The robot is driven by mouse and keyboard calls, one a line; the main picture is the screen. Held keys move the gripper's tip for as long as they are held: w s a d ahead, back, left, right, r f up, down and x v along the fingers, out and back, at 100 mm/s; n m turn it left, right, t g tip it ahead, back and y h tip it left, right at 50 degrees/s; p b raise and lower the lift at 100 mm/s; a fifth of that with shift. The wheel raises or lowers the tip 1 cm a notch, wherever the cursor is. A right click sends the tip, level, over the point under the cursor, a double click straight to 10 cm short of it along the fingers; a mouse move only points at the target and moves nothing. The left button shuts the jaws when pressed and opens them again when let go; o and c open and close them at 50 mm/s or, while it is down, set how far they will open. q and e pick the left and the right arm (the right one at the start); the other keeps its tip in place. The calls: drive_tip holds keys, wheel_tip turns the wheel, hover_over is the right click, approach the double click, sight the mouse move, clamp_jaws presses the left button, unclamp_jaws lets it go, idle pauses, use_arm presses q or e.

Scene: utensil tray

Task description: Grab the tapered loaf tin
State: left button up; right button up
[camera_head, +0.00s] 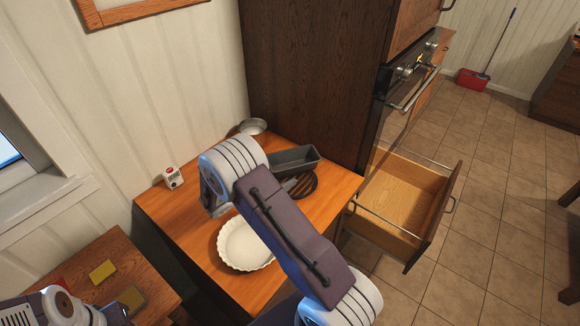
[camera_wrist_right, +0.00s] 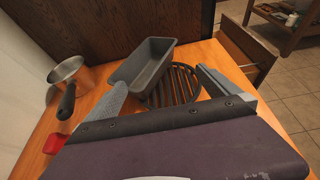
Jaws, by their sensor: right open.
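The tapered loaf tin (camera_head: 297,156) is a dark grey, open rectangular tin. It stands upright and empty near the back of the wooden counter, beside and perhaps partly over a black slatted trivet. In the right wrist view the tin (camera_wrist_right: 148,70) lies just beyond my right gripper (camera_wrist_right: 158,97), whose two fingers are spread and empty, with the tin ahead of the gap between them.
The round black trivet (camera_wrist_right: 183,85) is right of the tin. A metal cup with a black handle (camera_wrist_right: 68,70) stands left, near a red object (camera_wrist_right: 53,143). A white fluted dish (camera_head: 242,246) and small box (camera_head: 173,177) share the counter. An open drawer (camera_head: 405,195) juts out right.

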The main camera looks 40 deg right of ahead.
sight(300, 167)
drive_tip(key=x, duration=0.4)
drive_tip(key=shift+s+p, duration=0.25)
drive_tip(key=shift+p, duration=0.15)
drive_tip(key=shift+w+d+f, duration=0.15)
drive_tip(key=shift+f, duration=0.05)
drive_tip(key=shift+d, duration=0.25)
drive_tip(key=p+x, duration=0.1)
drive_tip(key=x, duration=0.2)
drive_tip(key=shift+d+f+p, duration=0.3)
drive_tip(key=shift+p, duration=0.1)
drive_tip(key=shift+w+d+f, duration=0.1)
drive_tip(key=shift+d+f, duration=0.15)
drive_tip(key=shift+d, duration=0.1)
drive_tip(key=shift+a+r, duration=0.1)
drive_tip(key=shift+a, duration=0.1)
drive_tip(key=c, duration=1)
clamp_jaws()
